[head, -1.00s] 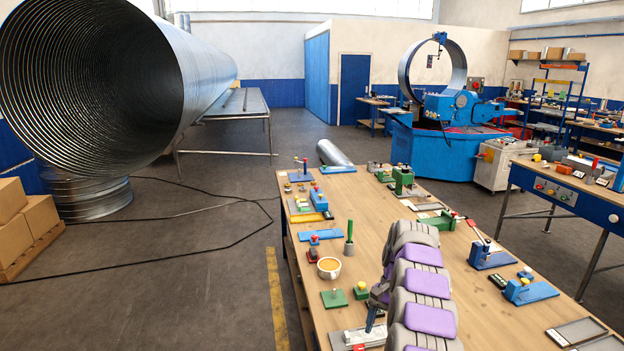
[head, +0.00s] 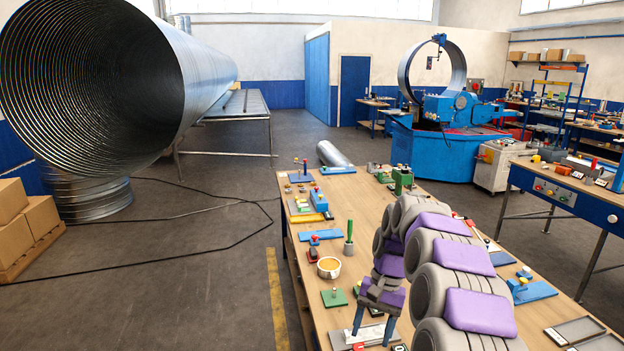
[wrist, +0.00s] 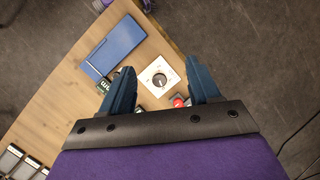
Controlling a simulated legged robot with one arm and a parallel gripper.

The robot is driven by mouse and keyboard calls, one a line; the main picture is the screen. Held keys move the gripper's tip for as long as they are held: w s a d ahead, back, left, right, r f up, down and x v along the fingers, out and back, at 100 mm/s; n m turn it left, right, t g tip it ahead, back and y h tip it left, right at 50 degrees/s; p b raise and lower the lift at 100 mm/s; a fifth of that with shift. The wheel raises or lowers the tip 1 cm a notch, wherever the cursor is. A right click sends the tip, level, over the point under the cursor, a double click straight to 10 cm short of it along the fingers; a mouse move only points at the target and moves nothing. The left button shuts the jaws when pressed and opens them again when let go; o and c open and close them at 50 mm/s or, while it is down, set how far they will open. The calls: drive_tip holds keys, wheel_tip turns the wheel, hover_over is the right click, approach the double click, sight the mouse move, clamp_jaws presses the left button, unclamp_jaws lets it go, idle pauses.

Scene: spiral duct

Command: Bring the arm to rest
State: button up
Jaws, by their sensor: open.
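My gripper (head: 374,331) hangs from my purple and grey arm over the near left part of the wooden workbench (head: 375,222). Its two blue fingers point down. In the wrist view my gripper (wrist: 162,72) is open, with its fingers well apart and nothing held between them. A white square plate with a round dial (wrist: 158,77) shows below and between the fingers. Whether the fingertips touch anything on the bench is hard to tell.
A cup with an orange-brown drink (head: 329,267) and a green-handled tool (head: 349,238) stand left of my arm. In the wrist view, a blue plate (wrist: 115,46) and a red button (wrist: 178,102) lie near the fingers. Open floor (head: 195,270) lies left of the bench.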

drive_tip(key=s+a+r+n+h, duration=0.1)
drive_tip(key=s+r, duration=0.2)
drive_tip(key=s, duration=0.6)
drive_tip(key=s+a+r+n, duration=0.1)
drive_tip(key=s+r+n, duration=0.15)
drive_tip(key=s, duration=0.75)
drive_tip(key=s+d+f, duration=0.1)
drive_tip(key=s+f, duration=0.1)
drive_tip(key=s, duration=0.7)
drive_tip(key=s+d+f+t+h, duration=0.1)
drive_tip(key=s+f, duration=0.1)
drive_tip(key=s, duration=0.7)
drive_tip(key=shift+s+d+f+t+h, duration=0.2)
drive_tip(key=shift+s+d+t+h, duration=0.05)
drive_tip(key=shift+s+t+h, duration=0.05)
